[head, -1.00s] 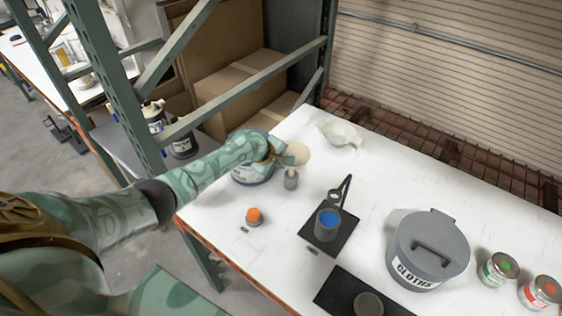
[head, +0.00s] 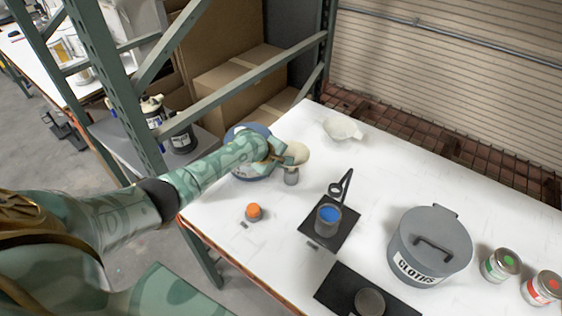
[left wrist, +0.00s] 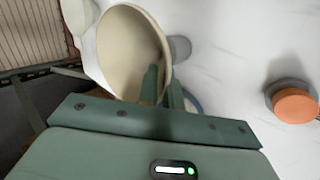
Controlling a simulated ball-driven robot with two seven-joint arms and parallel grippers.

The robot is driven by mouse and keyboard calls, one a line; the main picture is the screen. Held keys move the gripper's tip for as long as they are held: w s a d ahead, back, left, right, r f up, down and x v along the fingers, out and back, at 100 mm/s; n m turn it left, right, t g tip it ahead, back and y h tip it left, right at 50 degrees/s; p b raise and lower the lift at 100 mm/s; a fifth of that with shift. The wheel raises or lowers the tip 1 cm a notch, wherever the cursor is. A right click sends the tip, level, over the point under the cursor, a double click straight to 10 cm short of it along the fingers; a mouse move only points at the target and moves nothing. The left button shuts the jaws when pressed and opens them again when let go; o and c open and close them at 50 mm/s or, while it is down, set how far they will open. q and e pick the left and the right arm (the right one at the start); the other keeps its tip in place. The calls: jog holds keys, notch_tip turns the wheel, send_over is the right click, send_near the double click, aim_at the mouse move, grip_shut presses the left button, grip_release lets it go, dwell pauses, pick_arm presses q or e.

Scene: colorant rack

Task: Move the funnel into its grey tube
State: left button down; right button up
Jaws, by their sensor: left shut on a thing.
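The cream funnel (head: 299,154) is in my left gripper (head: 285,156), which is shut on it above the far left part of the table. In the left wrist view the funnel (left wrist: 122,48) shows its wide mouth, with the fingers (left wrist: 160,88) at its lower right wall. The small grey tube (head: 291,179) stands upright on the table, just below the funnel in the head view. In the left wrist view the tube (left wrist: 181,48) is partly hidden behind the funnel's rim. The funnel's spout is hidden, so I cannot tell whether it is inside the tube. My right gripper is not in view.
A bucket (head: 245,176) is partly behind my left arm. An orange-topped container (head: 253,212), a blue-filled cup (head: 327,217) on a black mat (head: 321,239), a grey CLOTHS bin (head: 403,247), paint cans and a whitish bowl (head: 342,129) share the white table. A metal shelf frame stands at the left.

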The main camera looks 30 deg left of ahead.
pick_arm(q)
jog(key=shift+f+b, duration=0.55)
jog(key=shift+f, duration=0.35)
jog(key=c, duration=1.5)
grip_release()
jog(key=p+v, duration=0.6)
jog(key=v, duration=1)
jog(key=shift+r, duration=0.1)
